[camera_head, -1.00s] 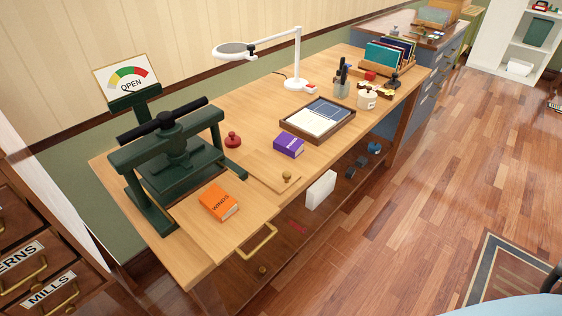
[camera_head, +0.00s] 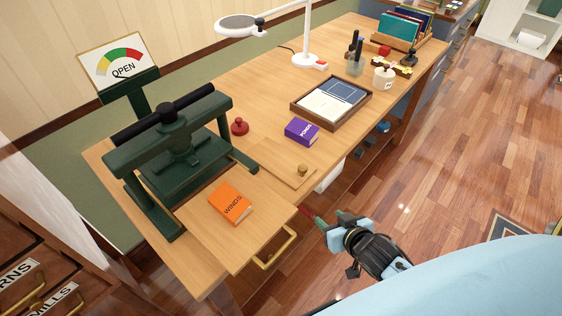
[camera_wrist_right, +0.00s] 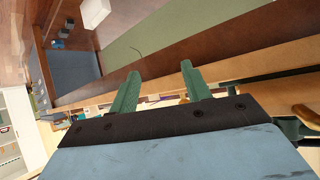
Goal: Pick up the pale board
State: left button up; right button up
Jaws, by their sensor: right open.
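I cannot make out the board in that view. My left gripper is not in view.
A green press (camera_head: 175,150) and an orange book (camera_head: 231,203) are left of the board. A purple book (camera_head: 301,132) and a framed tray (camera_head: 359,107) lie behind it. A brass handle (camera_head: 275,250) juts from the bench front. A white block (camera_head: 328,180) shows partly below the edge.

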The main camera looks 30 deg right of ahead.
aim_at(304, 169)
notch_tip(304, 169, up, 11)
jog(key=w+t, duration=0.2)
jog(key=w, duration=0.1)
jog(key=shift+a+b+x, duration=0.3)
jog(key=shift+b+x, duration=0.1)
jog(key=shift+x, duration=1.7)
jog(key=shift+a+b+x, duration=0.25)
jog(key=shift+b+x, duration=0.2)
jog(key=shift+x, duration=1.65)
jog(key=shift+a+b+x, duration=0.3)
jog(key=shift+b+x, duration=0.1)
jog(key=shift+x, duration=1.7)
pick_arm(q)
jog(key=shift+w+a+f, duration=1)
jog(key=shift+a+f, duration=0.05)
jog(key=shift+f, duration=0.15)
pick_arm(e)
jog(key=shift+r, duration=0.2)
jog(key=shift+c, duration=0.3)
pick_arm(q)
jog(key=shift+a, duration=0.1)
pick_arm(e)
jog(key=shift+w, duration=0.1)
grip_shut()
